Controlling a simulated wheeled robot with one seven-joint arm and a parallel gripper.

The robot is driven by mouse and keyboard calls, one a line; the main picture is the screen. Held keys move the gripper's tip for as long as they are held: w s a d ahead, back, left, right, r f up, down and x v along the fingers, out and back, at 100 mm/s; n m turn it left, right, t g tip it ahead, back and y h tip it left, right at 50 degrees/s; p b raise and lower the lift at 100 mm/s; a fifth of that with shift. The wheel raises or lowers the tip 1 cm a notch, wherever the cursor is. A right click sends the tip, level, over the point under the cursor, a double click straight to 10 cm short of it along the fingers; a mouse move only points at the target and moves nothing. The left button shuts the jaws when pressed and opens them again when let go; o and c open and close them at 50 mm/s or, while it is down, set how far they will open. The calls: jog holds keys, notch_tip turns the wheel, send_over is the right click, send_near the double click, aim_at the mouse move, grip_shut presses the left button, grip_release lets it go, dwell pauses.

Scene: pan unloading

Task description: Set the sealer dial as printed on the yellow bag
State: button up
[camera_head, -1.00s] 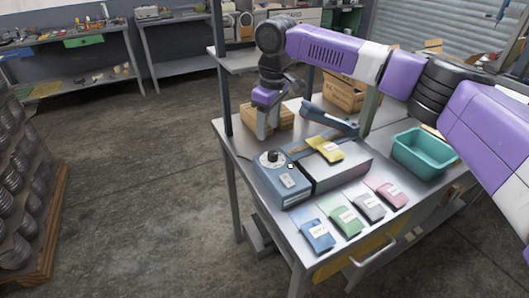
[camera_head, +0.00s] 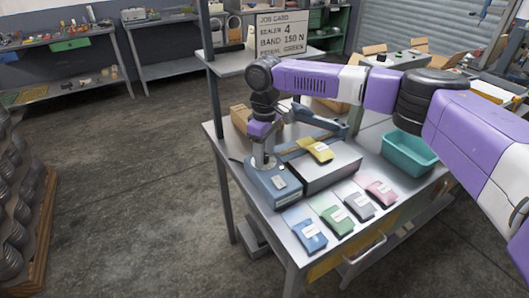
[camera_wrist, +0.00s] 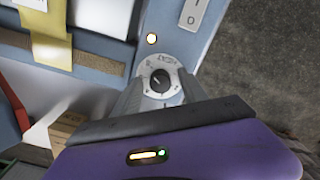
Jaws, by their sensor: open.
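The sealer (camera_head: 325,175) stands on the metal bench, with a blue control box (camera_head: 284,192) at its front left. Its dial (camera_wrist: 160,80) is a black round knob on a pale marked plate. The marks are too small to read surely. My gripper (camera_head: 263,163) is open, pointing down over the dial. In the wrist view its fingers (camera_wrist: 160,92) stand on either side of the knob; I cannot tell if they touch it. The yellow bag (camera_head: 320,152) lies on top of the sealer and shows partly in the wrist view (camera_wrist: 52,42). Its label is not legible.
Blue (camera_head: 309,236), green (camera_head: 337,216), grey (camera_head: 359,207) and pink (camera_head: 381,193) bags lie along the bench front. A teal bin (camera_head: 410,153) stands right, cardboard boxes behind.

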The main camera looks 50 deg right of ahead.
grip_shut()
jog(key=shift+r+n+p, duration=0.1)
jog(key=shift+n+p, duration=0.75)
jog(key=shift+n, duration=0.25)
jog(key=n+p, duration=0.1)
jog(key=n, duration=0.1)
jog(key=shift+n, duration=0.3)
jog(key=n+p, duration=0.1)
jog(key=n, duration=0.3)
jog(key=shift+d+n, duration=0.1)
jog(key=shift+n, duration=0.3)
